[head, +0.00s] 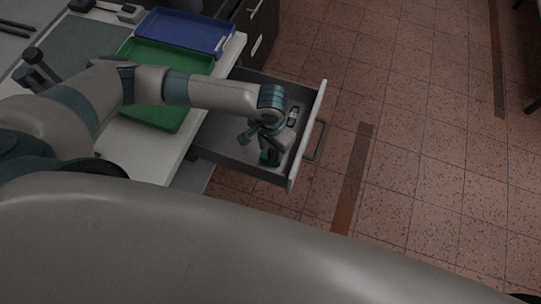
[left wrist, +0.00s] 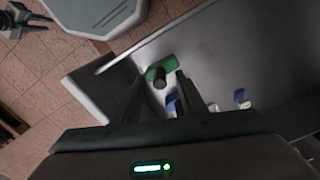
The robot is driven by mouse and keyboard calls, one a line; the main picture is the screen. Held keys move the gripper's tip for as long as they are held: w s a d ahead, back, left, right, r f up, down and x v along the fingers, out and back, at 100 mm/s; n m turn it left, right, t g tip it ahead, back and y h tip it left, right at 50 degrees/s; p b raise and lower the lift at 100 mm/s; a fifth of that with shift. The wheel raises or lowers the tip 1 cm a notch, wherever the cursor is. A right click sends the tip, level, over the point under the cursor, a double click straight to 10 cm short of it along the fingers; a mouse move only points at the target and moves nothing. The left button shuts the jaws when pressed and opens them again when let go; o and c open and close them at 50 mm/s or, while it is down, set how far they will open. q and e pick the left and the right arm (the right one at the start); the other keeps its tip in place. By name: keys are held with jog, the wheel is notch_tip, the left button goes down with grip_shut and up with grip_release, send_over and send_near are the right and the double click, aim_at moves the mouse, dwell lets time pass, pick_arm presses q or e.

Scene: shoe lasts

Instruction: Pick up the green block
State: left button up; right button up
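The green block (head: 264,156) lies in the open grey drawer (head: 222,142), partly covered by my left gripper (head: 268,148) in the head view. In the left wrist view the green block (left wrist: 178,64) shows at the tips of my left gripper (left wrist: 164,78). The two dark fingers are apart, with a dark round piece (left wrist: 158,78) between them, in front of the block. I cannot tell whether the fingers touch the block.
A small pale item (head: 293,115) lies in the drawer. A blue piece (left wrist: 172,103) and a blue-white piece (left wrist: 242,98) show near the fingers. The drawer's white front (head: 308,135) is close by. A green tray (head: 150,110) and blue tray (head: 185,31) stand on the table.

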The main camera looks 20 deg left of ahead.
pick_arm(q)
jog(key=shift+f, duration=1.1)
grip_shut()
